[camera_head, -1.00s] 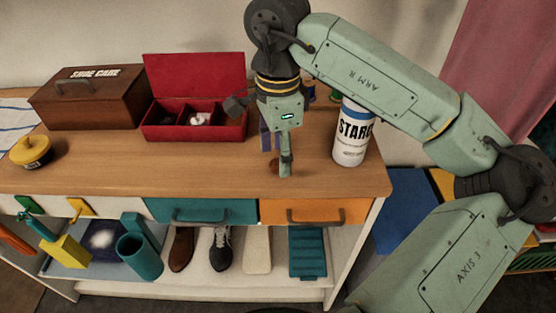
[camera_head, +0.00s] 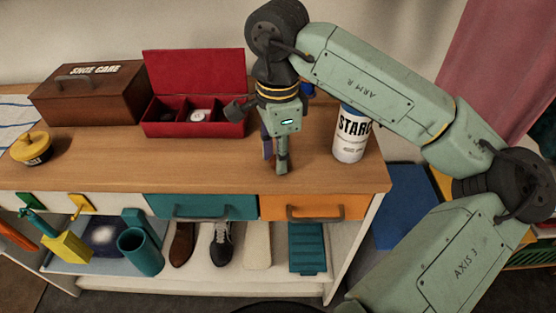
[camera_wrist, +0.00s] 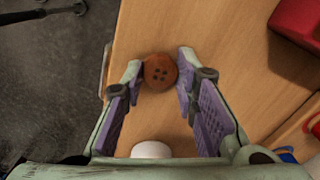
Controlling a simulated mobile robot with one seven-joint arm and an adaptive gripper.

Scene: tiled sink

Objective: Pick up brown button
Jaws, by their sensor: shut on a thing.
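The brown button (camera_wrist: 160,72) is round with several holes and sits between my fingertips in the wrist view, touched from both sides. My gripper (camera_wrist: 161,66) is shut on it; it also shows in the head view (camera_head: 275,166), just over the wooden counter near its front edge. I cannot tell whether the button still touches the counter.
A white and blue starch can (camera_head: 350,134) stands right of my gripper. An open red box (camera_head: 193,118) with compartments and a brown shoe care box (camera_head: 88,95) stand to the left. A yellow-lidded tin (camera_head: 31,148) is far left. The counter (camera_head: 110,165) between is clear.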

